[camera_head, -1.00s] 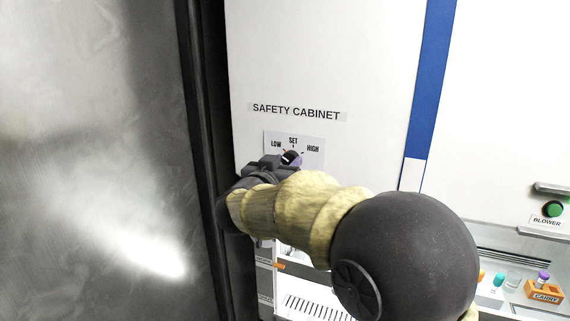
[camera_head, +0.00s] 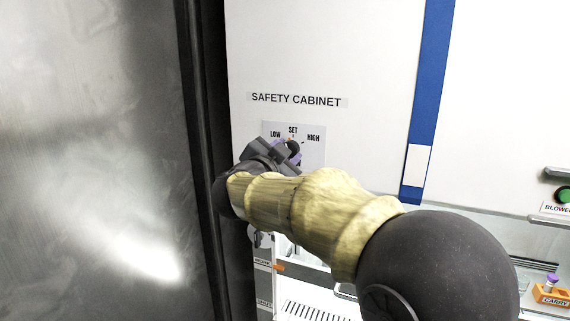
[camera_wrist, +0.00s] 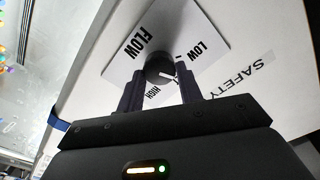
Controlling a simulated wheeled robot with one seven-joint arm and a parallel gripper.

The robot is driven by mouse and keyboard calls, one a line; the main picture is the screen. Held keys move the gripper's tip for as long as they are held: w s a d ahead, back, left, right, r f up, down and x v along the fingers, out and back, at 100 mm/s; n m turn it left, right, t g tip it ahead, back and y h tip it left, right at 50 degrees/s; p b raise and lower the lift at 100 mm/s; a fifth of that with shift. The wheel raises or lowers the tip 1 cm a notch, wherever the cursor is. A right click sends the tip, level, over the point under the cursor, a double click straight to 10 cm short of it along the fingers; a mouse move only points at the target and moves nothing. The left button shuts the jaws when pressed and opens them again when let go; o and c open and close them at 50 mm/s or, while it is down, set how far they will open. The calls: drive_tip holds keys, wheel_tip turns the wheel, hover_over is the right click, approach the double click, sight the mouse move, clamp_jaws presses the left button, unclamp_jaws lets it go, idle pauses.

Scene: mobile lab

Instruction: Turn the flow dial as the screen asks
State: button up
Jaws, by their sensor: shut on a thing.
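The flow dial is a dark round knob (camera_wrist: 158,68) on a white plate (camera_head: 312,133) marked LOW, SET and HIGH on the safety cabinet front. My gripper (camera_wrist: 161,82) is shut on the knob, one finger on each side. In the head view my gripper (camera_head: 283,153) covers most of the knob. In the wrist view the knob's white pointer line lies between the LOW and HIGH marks, toward the side where a finger hides the SET word. I cannot tell exactly which mark it meets. No screen shows in these frames.
The cabinet front (camera_head: 330,50) is flat. A dark metal panel (camera_head: 90,150) stands close on the left. At the right are a green blower button (camera_head: 563,195) and an orange carry rack (camera_head: 552,292) with a purple-capped tube.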

drive_tip(key=m+b, duration=0.3)
drive_tip(key=m, duration=0.1)
drive_tip(key=shift+f, duration=0.1)
idle(0.3)
drive_tip(key=o, duration=1)
drive_tip(key=shift+s, duration=0.1)
drive_tip(key=b+v, duration=0.4)
drive_tip(key=v, duration=1.3)
drive_tip(key=shift+s+b, duration=0.1)
drive_tip(key=shift+b, duration=0.3)
